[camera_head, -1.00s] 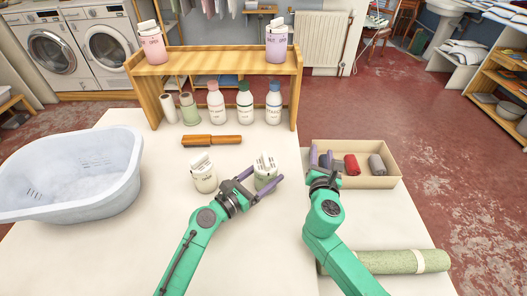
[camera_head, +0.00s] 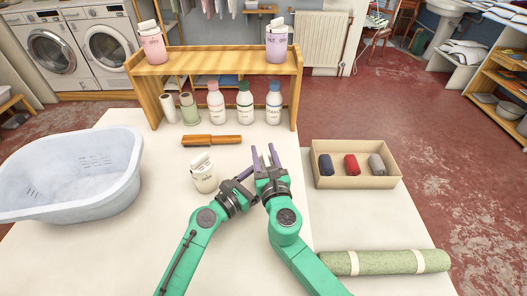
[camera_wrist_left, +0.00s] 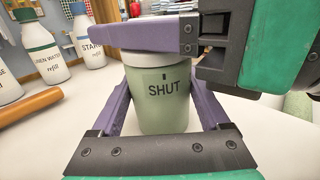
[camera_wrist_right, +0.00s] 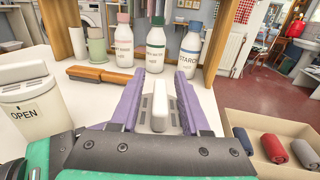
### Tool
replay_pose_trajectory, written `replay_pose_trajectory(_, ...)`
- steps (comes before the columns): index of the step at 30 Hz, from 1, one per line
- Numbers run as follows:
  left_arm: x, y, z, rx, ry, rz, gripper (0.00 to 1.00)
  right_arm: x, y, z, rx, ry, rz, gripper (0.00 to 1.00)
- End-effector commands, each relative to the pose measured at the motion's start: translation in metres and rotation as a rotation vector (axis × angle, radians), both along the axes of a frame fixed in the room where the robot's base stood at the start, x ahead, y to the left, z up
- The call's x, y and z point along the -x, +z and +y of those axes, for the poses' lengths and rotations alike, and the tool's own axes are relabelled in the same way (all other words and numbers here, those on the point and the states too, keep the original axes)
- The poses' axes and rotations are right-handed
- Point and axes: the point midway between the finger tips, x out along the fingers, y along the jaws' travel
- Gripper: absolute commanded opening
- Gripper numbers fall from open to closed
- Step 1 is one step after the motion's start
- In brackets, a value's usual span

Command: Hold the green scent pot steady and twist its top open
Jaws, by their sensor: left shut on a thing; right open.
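The green scent pot (camera_wrist_left: 164,108) stands upright on the table in the left wrist view, its side marked SHUT below a dark tick. My left gripper (camera_head: 252,178) is shut around its body, one finger on each side. My right gripper (camera_head: 265,150) is open above it, its fingers on either side of the pot's white top. In the right wrist view the top's raised white grip (camera_wrist_right: 157,103) stands between the purple fingers, with gaps visible. In the head view my right gripper hides most of the pot.
A cream pot (camera_head: 204,177) marked OPEN in the right wrist view stands to the left. A brush (camera_head: 211,140), several bottles and a wooden shelf (camera_head: 215,66) are behind. A cardboard box (camera_head: 357,182) with rolled cloths is right; a white tub (camera_head: 70,180) is left.

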Motion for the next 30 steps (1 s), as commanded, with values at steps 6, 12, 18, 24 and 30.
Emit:
replay_pose_trajectory(6, 0.0, 0.0, 0.0, 0.001, 0.0, 0.001, 0.12, -0.003, 0.0, 0.001, -0.001, 0.0, 0.0, 0.46)
replay_pose_trajectory(12, 0.0, 0.0, 0.0, 0.001, 0.0, 0.001, 0.12, -0.003, 0.0, 0.001, 0.0, 0.0, 0.0, 0.0)
replay_pose_trajectory(18, 0.0, 0.0, 0.0, 0.001, 0.0, 0.001, 0.12, -0.003, 0.0, 0.001, 0.003, 0.021, -0.002, 0.0)
replay_pose_trajectory(24, 0.0, 0.0, 0.0, 0.001, 0.0, 0.001, 0.12, -0.001, 0.0, 0.006, 0.006, 0.236, -0.004, 0.0)
replay_pose_trajectory(30, 0.0, 0.0, 0.0, 0.0, -0.001, 0.001, 0.12, 0.001, 0.001, 0.011, -0.006, 0.38, -0.001, 0.0)
